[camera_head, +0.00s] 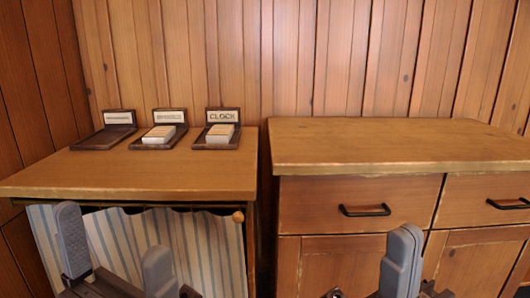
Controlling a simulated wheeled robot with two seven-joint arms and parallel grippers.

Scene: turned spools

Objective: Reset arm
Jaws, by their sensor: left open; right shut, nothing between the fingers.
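My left gripper (113,232) is at the lower left, in front of the curtained side of the left cabinet. Its two grey fingers stand wide apart with nothing between them. My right gripper (403,245) is at the bottom, right of the middle, in front of the right cabinet's doors. Its grey fingers are together and hold nothing. Both grippers are below the level of the cabinet tops in the picture and apart from the trays. The lower parts of both are cut off by the frame's edge.
The left cabinet top (130,175) bears three dark trays at the back: a seemingly empty one (104,139), a middle one (150,146) and one marked CLOCK (205,146), both with pale pieces. The right cabinet top (390,145) is bare. A striped curtain (205,240) hangs below left.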

